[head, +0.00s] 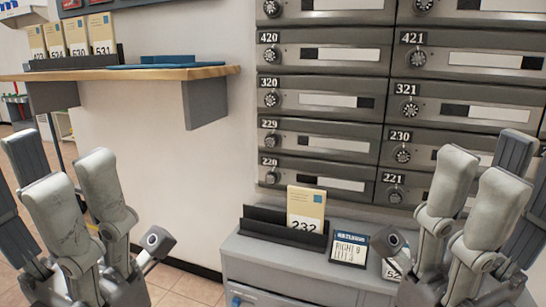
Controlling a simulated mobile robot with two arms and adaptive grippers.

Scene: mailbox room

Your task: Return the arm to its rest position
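My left gripper (76,190) is at the lower left, its fingers pointing up and apart with nothing between them. It is in front of the wall, below the wooden shelf (180,74). My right gripper (478,178) is at the lower right, also pointing up, with its fingers apart and nothing visible between them. It stands in front of the mailboxes (320,140) and hides part of the lower right ones. Neither gripper visibly touches anything.
A grey cabinet (270,258) bears a black rack (262,231) with envelope 232 (305,207), and a small sign (349,248) beside it. The shelf holds several envelopes (77,38) in a rack and a blue item (180,60).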

